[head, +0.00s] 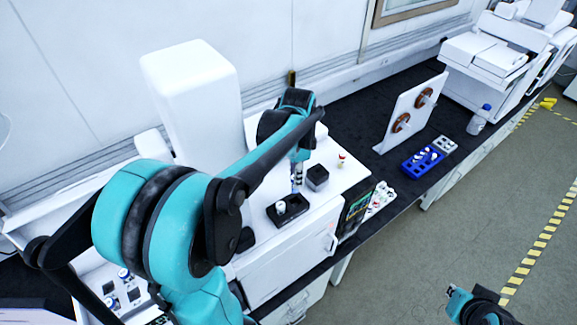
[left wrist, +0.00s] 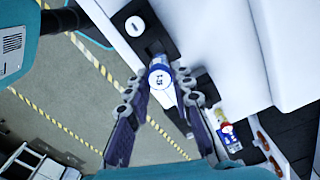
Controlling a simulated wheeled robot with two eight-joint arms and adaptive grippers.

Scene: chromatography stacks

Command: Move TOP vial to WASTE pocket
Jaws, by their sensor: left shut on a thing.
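My left gripper (head: 297,180) points down over the white instrument top. In the left wrist view its two fingers (left wrist: 162,105) are shut on a vial (left wrist: 160,78) with a round white top marked in dark print and a blue body. The print is too small to read surely. A second white-capped vial (head: 280,207) stands in a black tray (head: 298,216) just below; its cap also shows in the left wrist view (left wrist: 135,26). I cannot read which pocket is WASTE. My right gripper (head: 452,291) is at the bottom right, too small to tell its state.
A dark square block (head: 317,178) and a small red-capped vial (head: 341,160) stand on the instrument top. A tall white housing (head: 190,95) rises behind. A blue rack (head: 423,161), a white panel (head: 410,112) and a bottle (head: 479,120) are farther right on the black bench.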

